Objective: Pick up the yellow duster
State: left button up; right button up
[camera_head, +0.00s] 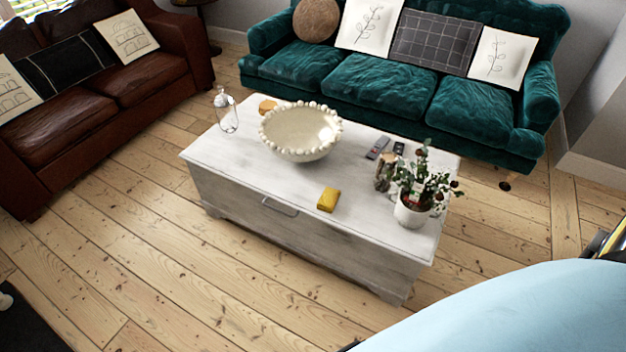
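A small yellow block-like thing (328,199), which looks like the yellow duster, lies on top of the white wooden chest table (230,163), near its front edge. It is fully visible, with nothing on it. A second small orange-yellow thing (267,106) lies at the back of the table, partly hidden behind the bowl. Neither gripper's fingers show. My pale blue body part fills the lower right corner, and a dark and yellow part at the right edge is cut off.
A beaded bowl (300,134), potted plant (413,209), glass jar (383,178), remotes (377,148) and glass ornament (226,112) stand on the table. A brown sofa (80,110) is left, a teal sofa (390,93) behind. Floorboards (150,250) in front are clear.

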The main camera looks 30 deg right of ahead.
aim_at(330, 198)
jog(key=i, duration=1.55)
jog(key=z, duration=2)
